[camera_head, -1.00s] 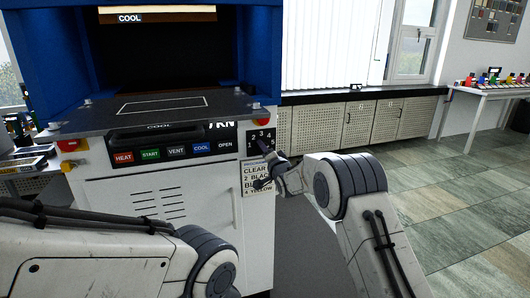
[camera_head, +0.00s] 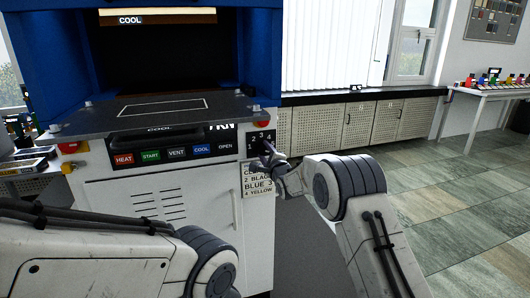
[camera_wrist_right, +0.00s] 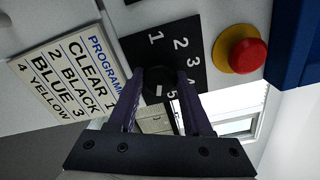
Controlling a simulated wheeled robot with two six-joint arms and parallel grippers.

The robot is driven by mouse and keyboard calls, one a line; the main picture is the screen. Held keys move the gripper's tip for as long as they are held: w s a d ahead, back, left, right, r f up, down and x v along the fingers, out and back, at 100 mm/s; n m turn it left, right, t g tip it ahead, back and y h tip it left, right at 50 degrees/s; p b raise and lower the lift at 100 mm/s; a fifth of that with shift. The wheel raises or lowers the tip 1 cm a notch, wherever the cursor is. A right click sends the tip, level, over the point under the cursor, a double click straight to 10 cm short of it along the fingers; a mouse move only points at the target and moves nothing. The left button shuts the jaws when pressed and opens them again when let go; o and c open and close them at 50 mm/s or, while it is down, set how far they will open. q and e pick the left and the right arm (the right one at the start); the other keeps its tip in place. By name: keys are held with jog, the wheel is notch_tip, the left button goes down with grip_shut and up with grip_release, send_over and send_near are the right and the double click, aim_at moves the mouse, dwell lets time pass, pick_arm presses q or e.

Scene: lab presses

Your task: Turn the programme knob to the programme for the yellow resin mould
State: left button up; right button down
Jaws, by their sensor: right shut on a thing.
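The programme knob (camera_wrist_right: 153,86) is a dark round knob with a small white mark, on a black dial plate (camera_wrist_right: 158,43) with white numbers 1 to 5. My right gripper (camera_wrist_right: 154,78) is shut on the knob, one finger on each side. The fingers partly cover the dial, and I cannot tell which number the mark points at. In the head view the right gripper (camera_head: 268,155) is at the dial plate (camera_head: 259,135). The programme card (camera_wrist_right: 62,75) reads Clear 1, 2 Black, Blue 3, 4 Yellow. My left gripper is out of view.
A red button on a yellow base (camera_wrist_right: 246,55) sits close beside the dial. Buttons including a red HEAT button (camera_head: 124,159) line the press front (camera_head: 176,205). The press's flat plate (camera_head: 90,124) juts out above. Floor (camera_head: 455,190) to the right is open.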

jog(key=shift+m, duration=0.7)
jog(key=shift+f, duration=0.1)
jog(key=shift+c, duration=1.6)
grip_release()
jog(key=shift+s, duration=0.1)
jog(key=v, duration=1)
jog(key=shift+d+b, duration=0.15)
jog(key=shift+b, duration=0.15)
jog(key=shift+s, duration=0.15)
